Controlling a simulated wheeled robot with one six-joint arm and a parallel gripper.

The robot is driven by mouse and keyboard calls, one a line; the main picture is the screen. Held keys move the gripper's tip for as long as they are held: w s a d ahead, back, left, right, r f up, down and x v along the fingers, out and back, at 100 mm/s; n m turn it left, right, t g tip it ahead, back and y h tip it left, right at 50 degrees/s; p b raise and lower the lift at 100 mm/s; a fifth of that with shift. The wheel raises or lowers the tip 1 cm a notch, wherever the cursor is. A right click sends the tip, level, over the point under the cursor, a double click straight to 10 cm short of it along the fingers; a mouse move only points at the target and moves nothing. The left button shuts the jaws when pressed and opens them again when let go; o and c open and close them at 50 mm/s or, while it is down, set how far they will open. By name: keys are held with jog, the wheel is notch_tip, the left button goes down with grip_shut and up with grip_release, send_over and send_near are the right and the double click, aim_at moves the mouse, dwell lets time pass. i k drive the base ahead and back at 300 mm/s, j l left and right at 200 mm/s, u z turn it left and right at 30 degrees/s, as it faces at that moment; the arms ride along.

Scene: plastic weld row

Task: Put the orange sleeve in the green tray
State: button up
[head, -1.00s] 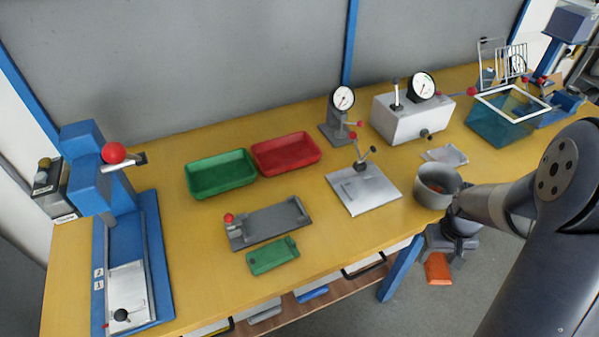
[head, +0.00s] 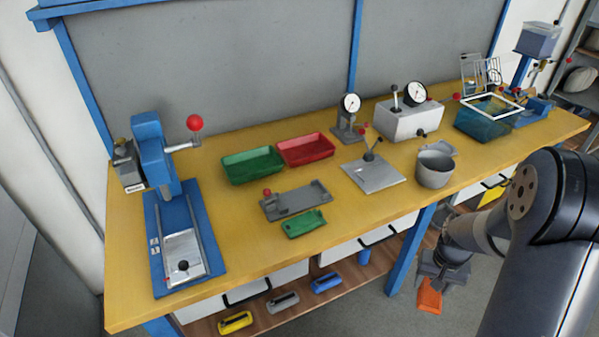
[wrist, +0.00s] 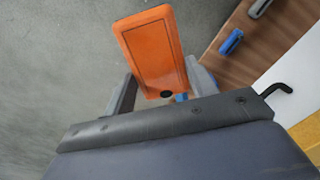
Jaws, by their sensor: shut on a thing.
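The orange sleeve (wrist: 155,50) is a flat orange piece with a dark line near its edge and a dark hole at its near end. My gripper (wrist: 160,88) is shut on its near end in the wrist view. In the head view the sleeve (head: 429,295) hangs below my gripper (head: 436,276), in front of the bench and lower than its top, over the grey floor. The green tray (head: 254,181) sits on the yellow bench top, left of the red tray, and looks empty.
The red tray (head: 306,161) adjoins the green one. A green part (head: 305,223) and grey fixture (head: 297,201) lie in front. A blue press (head: 165,190) stands left; a grey pot (head: 434,168) stands near the front edge. The lower shelf holds yellow, grey and blue pieces.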

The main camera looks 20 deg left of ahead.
aim_at(252, 168)
jog(key=l+u, duration=0.1)
jog(key=u, duration=0.8)
jog(key=k+l+u, duration=0.1)
jog(key=u, duration=0.35)
